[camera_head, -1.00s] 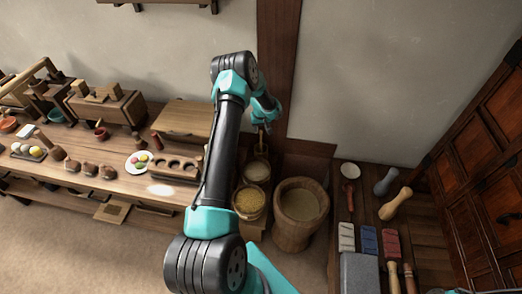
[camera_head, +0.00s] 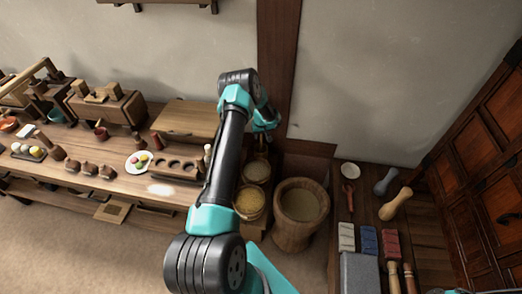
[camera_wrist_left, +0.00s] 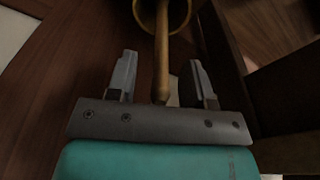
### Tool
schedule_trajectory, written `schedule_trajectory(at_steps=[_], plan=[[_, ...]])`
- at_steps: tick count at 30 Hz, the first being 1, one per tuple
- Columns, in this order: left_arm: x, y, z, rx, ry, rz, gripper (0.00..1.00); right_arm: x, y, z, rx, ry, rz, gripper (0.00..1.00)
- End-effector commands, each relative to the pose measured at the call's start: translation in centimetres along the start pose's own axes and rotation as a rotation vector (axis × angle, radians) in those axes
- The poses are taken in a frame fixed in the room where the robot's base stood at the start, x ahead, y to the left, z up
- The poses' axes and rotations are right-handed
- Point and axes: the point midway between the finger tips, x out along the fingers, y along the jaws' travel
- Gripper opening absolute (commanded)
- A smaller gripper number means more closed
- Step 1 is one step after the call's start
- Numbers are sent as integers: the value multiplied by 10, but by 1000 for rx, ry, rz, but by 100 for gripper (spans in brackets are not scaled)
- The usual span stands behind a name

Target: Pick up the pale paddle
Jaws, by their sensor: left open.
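My left gripper (camera_head: 265,127) is small in the head view, in front of the dark post and above the tubs. In the left wrist view the gripper (camera_wrist_left: 163,78) is open, with its two grey fingers apart. A tan wooden handle (camera_wrist_left: 162,55) stands between the fingers, with a visible gap on each side. It runs up to a round, rimmed tub (camera_wrist_left: 182,12) at the top edge. The handle may be the pale paddle, but its far end is hidden, so I cannot tell.
Tubs of grain (camera_head: 249,202) and a large wooden mortar (camera_head: 300,215) stand below the gripper. A long bench (camera_head: 110,185) with boxes and dishes is at left. A dark post (camera_head: 277,60) rises behind.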

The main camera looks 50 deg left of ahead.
Motion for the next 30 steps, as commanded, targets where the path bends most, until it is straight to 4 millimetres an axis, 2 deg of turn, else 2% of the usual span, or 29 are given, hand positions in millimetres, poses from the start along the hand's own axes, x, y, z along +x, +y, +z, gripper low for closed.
schedule_trajectory(at_steps=[16,30], plan=[[4,0,0,-1,1,0,47,0,0,0,0,0,0,43],[4,0,0,-1,1,0,3,0,0,0,0,0,0,43]])
